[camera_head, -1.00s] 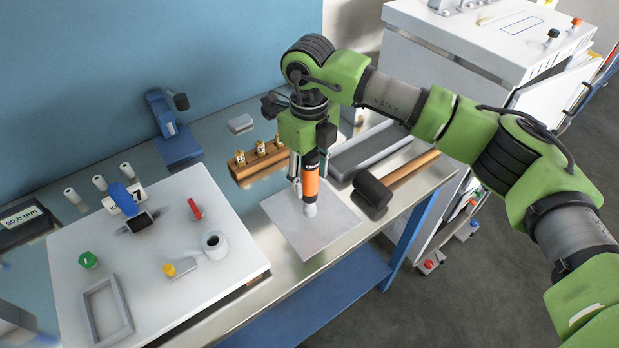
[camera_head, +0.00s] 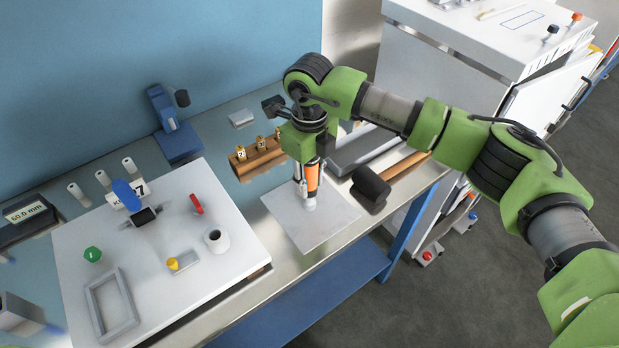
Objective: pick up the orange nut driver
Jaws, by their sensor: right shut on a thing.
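The orange nut driver (camera_head: 313,178) stands upright above or on a light grey square plate (camera_head: 325,222) on the bench. I cannot tell whether its pale lower end touches the plate. My right gripper (camera_head: 307,184) points straight down and is shut on the driver, with its fingers along the orange handle. The gripper body hides the driver's top. My left gripper is not in view.
A dark-headed mallet (camera_head: 371,187) lies close to the right of the driver. A wooden block (camera_head: 258,160) with small labelled pieces stands behind left. A white board (camera_head: 150,262) with several fixtures fills the left. A grey tray (camera_head: 362,147) lies behind.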

